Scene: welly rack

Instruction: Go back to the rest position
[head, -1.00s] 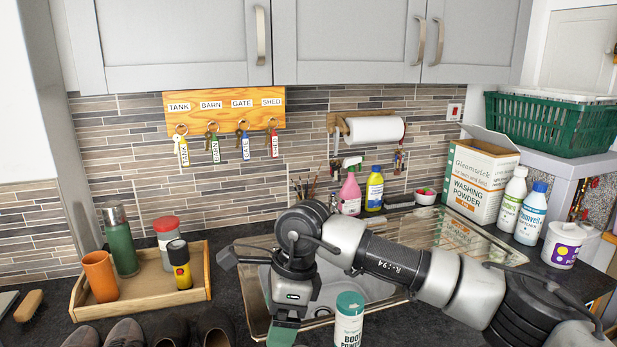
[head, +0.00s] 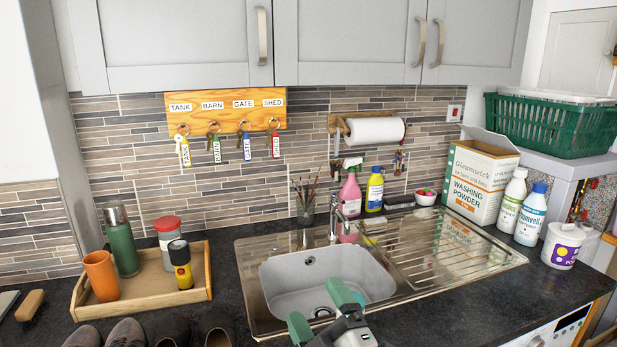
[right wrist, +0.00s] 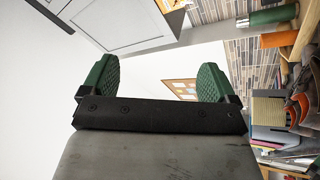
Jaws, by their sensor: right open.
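My right gripper (head: 321,310) shows at the bottom middle of the head view, in front of the sink. Its two green fingers are spread apart with nothing visible between them. In the right wrist view the gripper (right wrist: 157,78) also shows both green fingers wide apart and empty. My left gripper is in neither view.
The steel sink (head: 410,290) is just beyond the gripper. A wooden tray (head: 207,272) with an orange cup (head: 101,276) and flasks stands left. Shoes (head: 125,334) line the front left. A washing powder box (head: 480,184) and bottles stand right. Keys hang on the wall board (head: 225,122).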

